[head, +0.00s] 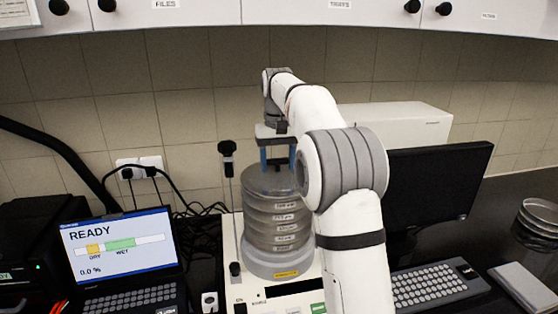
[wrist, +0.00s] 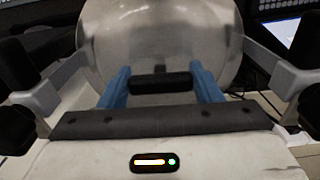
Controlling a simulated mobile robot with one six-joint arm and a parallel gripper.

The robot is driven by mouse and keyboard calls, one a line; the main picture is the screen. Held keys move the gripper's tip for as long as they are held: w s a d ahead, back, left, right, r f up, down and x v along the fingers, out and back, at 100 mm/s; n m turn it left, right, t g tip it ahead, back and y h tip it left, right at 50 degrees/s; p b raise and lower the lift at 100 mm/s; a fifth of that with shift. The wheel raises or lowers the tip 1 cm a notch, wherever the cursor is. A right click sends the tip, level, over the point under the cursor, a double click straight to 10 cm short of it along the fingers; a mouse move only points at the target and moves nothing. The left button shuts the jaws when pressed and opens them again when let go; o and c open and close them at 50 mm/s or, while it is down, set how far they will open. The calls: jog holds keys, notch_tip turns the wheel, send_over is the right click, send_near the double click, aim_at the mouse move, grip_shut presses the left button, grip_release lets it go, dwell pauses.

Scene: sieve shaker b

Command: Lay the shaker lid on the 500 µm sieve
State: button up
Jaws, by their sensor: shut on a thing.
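The shaker lid is a round grey disc (head: 268,182) at the top of the sieve stack in the head view. Its broad face (wrist: 160,40) also fills the upper middle of the wrist view. My gripper (head: 277,162) is above it, pointing down, with blue fingers shut on the lid's black handle (wrist: 160,83). The labelled grey sieves (head: 284,228) stand stacked on the shaker. The lid lines up roughly with the stack; I cannot tell whether it touches the top sieve. The small sieve labels are too blurred to read surely, and my arm hides the stack's right side.
Dark clamp knobs on rods (head: 227,148) stand left of the stack. A laptop (head: 122,245) reading READY is at left. A black monitor (head: 440,185) and keyboard (head: 437,285) are at right. Loose sieves (head: 538,215) lie at far right. Cupboards hang above.

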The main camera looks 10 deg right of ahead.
jog(key=shift+f, duration=0.1)
dwell(0.3)
jog(key=o, duration=1.1)
jog(key=shift+o, duration=0.2)
jog(key=shift+r+p, duration=0.35)
jog(key=shift+r, duration=3.15)
jog(key=shift+t, duration=0.5)
jog(key=s+b, duration=0.1)
jog(key=s, duration=0.1)
jog(key=s+f+b, duration=0.1)
jog(key=s, duration=0.2)
jog(key=s+f, duration=0.1)
jog(key=s, duration=0.2)
jog(key=shift+s+f+b, duration=0.1)
jog(key=shift+s+b, duration=0.1)
jog(key=shift+b, duration=0.2)
jog(key=s+f+t+b, duration=0.1)
jog(key=s+f+b, duration=0.1)
jog(key=s+f, duration=0.9)
jog(key=s+f+t+b, duration=0.1)
jog(key=s+f+b, duration=0.2)
jog(key=s+f, duration=0.7)
jog(key=s, duration=0.6)
jog(key=shift+s+d+f+b, duration=0.15)
jog(key=shift+s+f+b, duration=0.2)
